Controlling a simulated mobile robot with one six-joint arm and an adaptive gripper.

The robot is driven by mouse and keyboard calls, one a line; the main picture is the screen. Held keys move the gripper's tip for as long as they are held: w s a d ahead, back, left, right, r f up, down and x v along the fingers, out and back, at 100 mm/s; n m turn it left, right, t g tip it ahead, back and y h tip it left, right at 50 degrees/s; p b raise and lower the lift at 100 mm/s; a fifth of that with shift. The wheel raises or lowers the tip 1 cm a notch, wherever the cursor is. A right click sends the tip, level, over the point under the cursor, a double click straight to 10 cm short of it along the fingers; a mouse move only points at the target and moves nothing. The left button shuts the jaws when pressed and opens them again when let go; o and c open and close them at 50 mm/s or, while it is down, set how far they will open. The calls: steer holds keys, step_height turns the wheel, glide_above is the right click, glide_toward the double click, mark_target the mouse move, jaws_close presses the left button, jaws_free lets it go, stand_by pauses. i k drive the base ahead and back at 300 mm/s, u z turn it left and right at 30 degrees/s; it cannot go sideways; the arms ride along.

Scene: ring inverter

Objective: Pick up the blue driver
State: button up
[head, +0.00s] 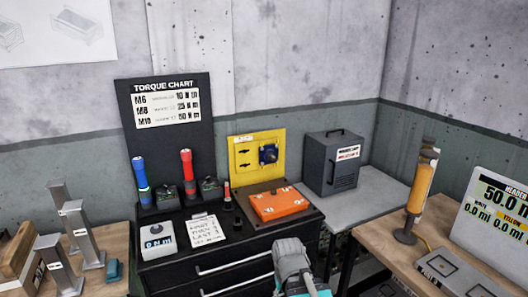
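The blue driver (140,178) stands upright at the left end of the black cabinet top (185,267), in front of the dark torque chart board (165,100). Part of my arm, grey and teal, shows at the bottom centre, in front of the cabinet and well apart from the blue driver. I cannot make out my gripper's fingers in this view.
Small dark boxes (168,194) stand beside the drivers. A display unit (157,240) and a note (208,229) lie in front. An orange block (279,205) and yellow panel (257,156) are right. Metal posts (75,226) stand on the left wooden bench (105,240).

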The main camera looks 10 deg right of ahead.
mark_target(138, 163)
steer(key=z, duration=0.3)
steer(key=i, duration=1.1)
steer(key=u, duration=0.25)
